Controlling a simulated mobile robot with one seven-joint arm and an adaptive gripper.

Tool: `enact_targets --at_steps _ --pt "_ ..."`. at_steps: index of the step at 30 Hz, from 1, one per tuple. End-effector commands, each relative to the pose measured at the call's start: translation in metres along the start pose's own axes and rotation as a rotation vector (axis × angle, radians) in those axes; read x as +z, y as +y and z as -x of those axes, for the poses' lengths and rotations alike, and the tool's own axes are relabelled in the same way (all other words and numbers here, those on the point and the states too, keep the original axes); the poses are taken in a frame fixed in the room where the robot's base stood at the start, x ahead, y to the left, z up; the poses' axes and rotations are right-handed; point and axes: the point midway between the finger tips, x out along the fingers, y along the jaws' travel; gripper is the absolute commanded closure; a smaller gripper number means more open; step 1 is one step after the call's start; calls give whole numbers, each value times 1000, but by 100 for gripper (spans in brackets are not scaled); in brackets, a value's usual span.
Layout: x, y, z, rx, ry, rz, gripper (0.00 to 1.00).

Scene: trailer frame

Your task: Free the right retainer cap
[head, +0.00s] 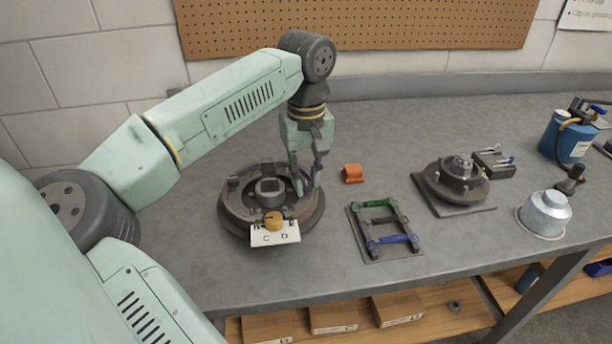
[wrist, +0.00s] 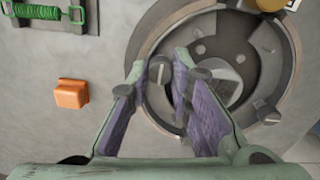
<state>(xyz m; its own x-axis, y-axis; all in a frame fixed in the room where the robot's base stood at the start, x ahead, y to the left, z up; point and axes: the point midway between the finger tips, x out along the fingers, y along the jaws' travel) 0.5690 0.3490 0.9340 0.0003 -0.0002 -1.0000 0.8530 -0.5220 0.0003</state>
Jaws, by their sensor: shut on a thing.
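The round brake assembly (head: 232,222) sits on the bench in the head view, with a raised hub (head: 269,190) at its centre. My gripper (head: 305,190) reaches down onto its right side. In the wrist view my gripper (wrist: 160,66) is shut on the right retainer cap (wrist: 159,72), a small dark round piece with a pale raised bar, between the fingertips. The cap is at the assembly's inner rim; whether it is seated or loose I cannot tell. In the head view the fingers hide it. A similar left cap (wrist: 266,112) sits across the hub.
An orange block (head: 352,174) lies right of the assembly. A tray (head: 378,253) with green and blue springs is beyond it. A white tag with a yellow knob (head: 273,220) is at the assembly's front. A hub unit (head: 456,180) and metal canister (head: 545,213) stand farther right.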

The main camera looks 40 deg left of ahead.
Motion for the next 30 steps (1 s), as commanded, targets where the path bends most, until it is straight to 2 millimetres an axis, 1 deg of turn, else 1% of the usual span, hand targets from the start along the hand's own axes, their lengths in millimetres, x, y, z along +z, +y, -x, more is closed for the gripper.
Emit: enact_targets --at_steps 1,6,14,20,26,30 --pt "0 0 0 0 0 0 89" --pt "0 0 0 0 0 0 100" --pt "0 0 0 0 0 4 100" --pt "0 0 -1 -1 0 50 100" --pt "0 0 -2 -1 0 169 100" --pt "0 -1 -2 -1 1 289 100"
